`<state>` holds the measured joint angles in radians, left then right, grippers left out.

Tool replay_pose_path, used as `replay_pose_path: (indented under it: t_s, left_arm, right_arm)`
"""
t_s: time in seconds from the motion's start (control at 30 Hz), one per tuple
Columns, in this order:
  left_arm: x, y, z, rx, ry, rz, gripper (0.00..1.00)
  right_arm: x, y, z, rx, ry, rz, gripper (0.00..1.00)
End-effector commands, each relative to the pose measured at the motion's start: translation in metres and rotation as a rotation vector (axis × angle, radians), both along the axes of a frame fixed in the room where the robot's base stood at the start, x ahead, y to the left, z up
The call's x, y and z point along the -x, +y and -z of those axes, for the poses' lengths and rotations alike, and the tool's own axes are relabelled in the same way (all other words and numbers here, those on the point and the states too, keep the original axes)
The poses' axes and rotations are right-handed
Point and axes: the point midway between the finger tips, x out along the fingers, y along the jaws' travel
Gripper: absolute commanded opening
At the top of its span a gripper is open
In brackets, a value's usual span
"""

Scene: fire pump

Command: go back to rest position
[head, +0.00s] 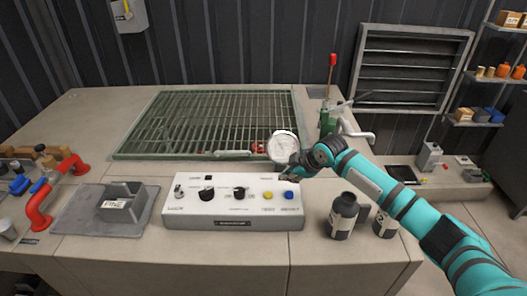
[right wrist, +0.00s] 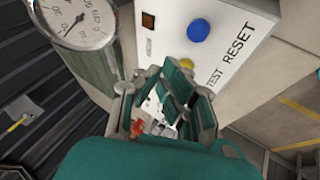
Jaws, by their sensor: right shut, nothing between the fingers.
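My right gripper (head: 287,173) is above the right end of the white control box, near its yellow and blue buttons. In the right wrist view its teal fingers (right wrist: 178,100) are shut and empty. The white control box (head: 232,208) sits on the bench, with dark knobs on its left half. Its TEST and RESET lettering shows in the right wrist view beside a blue button (right wrist: 199,32). A round white gauge (head: 281,147) stands just behind my gripper. My left gripper is not in view.
A dark bottle (head: 342,216) stands right of the box, under my right arm, with another behind my arm. A grey tray (head: 103,212) and red pipe (head: 40,208) are at left. A green grate (head: 212,115) lies behind the box. A red-handled green pump (head: 328,115) stands behind right.

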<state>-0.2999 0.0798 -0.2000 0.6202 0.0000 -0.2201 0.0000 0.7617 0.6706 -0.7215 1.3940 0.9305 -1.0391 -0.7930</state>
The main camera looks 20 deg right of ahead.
Motion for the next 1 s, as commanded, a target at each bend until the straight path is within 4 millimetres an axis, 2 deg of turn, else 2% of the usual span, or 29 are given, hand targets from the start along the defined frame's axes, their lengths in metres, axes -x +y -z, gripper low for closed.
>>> replay_pose_path:
  t_s: [0.07, 0.17, 0.27, 0.37, 0.4, 0.53, 0.6, 0.7, 1.0]
  left_arm:
    - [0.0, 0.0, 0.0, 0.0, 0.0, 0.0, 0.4]
    - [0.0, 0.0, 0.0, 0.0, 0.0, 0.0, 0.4]
    - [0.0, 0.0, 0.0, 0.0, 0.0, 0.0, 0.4]
    - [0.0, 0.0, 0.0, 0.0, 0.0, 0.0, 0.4]
    - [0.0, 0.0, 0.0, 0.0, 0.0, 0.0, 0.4]
    - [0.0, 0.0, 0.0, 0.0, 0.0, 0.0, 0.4]
    - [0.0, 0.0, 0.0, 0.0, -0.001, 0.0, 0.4]
    - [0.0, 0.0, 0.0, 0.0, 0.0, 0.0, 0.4]
    - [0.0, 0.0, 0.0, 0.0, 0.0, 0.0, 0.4]
  right_arm:
    - [0.001, 0.001, 0.001, 0.0, 0.002, -0.001, 0.0]
    - [0.011, 0.012, 0.012, -0.008, 0.02, -0.007, 0.0]
    - [0.04, 0.042, 0.036, -0.032, 0.062, -0.015, 0.0]
    - [0.09, 0.082, 0.068, -0.074, 0.127, 0.0, 0.0]
    - [0.115, 0.097, 0.078, -0.097, 0.153, 0.02, 0.0]
    - [0.195, 0.126, 0.098, -0.172, 0.235, 0.157, 0.0]
    - [0.231, 0.127, 0.101, -0.203, 0.27, 0.257, 0.0]
    - [0.27, 0.12, 0.101, -0.23, 0.306, 0.39, 0.0]
    - [0.349, 0.086, 0.094, -0.251, 0.371, 0.712, 0.0]
